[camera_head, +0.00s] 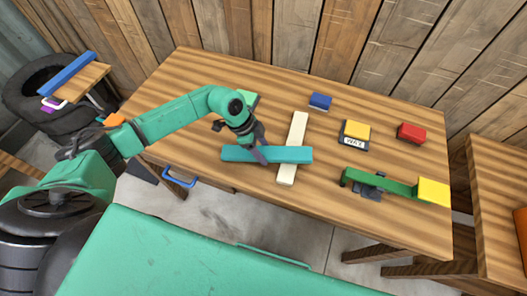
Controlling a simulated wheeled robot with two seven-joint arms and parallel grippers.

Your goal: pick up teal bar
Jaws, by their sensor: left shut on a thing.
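The teal bar (290,155) is a long block over the middle of the wooden table, crossing over a cream bar (299,130). My left gripper (260,155) is shut on the teal bar left of its middle, with a finger in front of it. I cannot tell whether the teal bar touches the cream bar or is held above it. My right gripper is not in the picture.
The wooden table (200,85) also holds a blue block (320,101), a yellow block (357,129) on a labelled base, a red block (410,133), and a green bar (385,184) with a yellow block (433,191) at its end. A plank wall stands behind.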

